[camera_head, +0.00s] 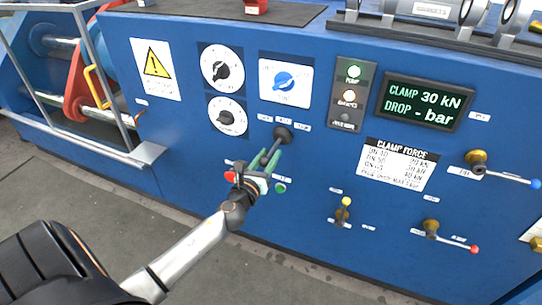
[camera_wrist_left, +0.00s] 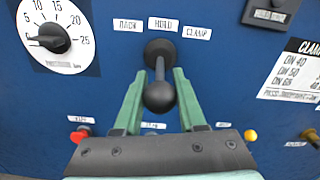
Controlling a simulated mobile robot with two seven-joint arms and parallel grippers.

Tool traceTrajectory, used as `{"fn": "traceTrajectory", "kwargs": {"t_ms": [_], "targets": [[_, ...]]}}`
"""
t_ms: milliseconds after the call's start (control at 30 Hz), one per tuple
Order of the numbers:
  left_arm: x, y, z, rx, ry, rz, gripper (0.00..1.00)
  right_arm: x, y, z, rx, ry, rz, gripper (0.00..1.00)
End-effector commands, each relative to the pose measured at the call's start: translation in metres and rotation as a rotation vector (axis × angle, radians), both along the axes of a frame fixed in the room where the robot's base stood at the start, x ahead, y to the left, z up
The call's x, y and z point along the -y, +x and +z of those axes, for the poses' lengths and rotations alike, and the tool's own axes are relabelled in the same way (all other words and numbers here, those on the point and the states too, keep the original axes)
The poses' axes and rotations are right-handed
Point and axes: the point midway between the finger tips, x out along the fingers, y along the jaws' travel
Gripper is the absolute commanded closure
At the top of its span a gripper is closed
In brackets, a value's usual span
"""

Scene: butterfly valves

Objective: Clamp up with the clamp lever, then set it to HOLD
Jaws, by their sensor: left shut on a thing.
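The clamp lever is a black rod on a round black boss (camera_head: 283,133) on the blue panel. In the left wrist view its rod and ball knob (camera_wrist_left: 159,97) stick out towards me, in line with the HOLD label (camera_wrist_left: 163,24). BACK (camera_wrist_left: 128,25) is to the left and CLAMP (camera_wrist_left: 197,33) to the right. My left gripper (camera_head: 271,160) has its green fingers either side of the knob and is shut on it. The display (camera_head: 424,102) reads CLAMP 30 kN and DROP - bar. My right gripper is not in view.
A red button (camera_head: 230,176) and a green button (camera_head: 280,188) are close by my left gripper. Dials (camera_head: 222,68) and a blue knob (camera_head: 284,80) are above.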

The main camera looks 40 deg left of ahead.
Motion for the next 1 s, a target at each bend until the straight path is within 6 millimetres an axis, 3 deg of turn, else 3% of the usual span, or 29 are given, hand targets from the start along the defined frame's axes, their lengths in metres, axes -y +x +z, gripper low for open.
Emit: {"fn": "traceTrajectory", "kwargs": {"t_ms": [167, 200, 400, 767, 1000], "targets": [[-0.001, 0.001, 0.002, 0.004, -0.001, 0.003, 1.0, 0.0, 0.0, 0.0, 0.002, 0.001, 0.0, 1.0], [-0.001, 0.001, 0.002, 0.004, -0.001, 0.004, 0.59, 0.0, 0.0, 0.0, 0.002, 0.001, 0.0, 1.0], [0.0, 0.0, 0.001, 0.003, -0.001, 0.003, 0.36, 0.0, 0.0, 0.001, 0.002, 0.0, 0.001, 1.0], [0.002, -0.005, 0.0, 0.0, -0.001, 0.002, 0.36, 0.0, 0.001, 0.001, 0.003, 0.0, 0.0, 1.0], [0.01, -0.04, -0.002, -0.002, -0.003, 0.003, 0.36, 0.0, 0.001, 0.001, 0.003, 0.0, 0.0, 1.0]]}}
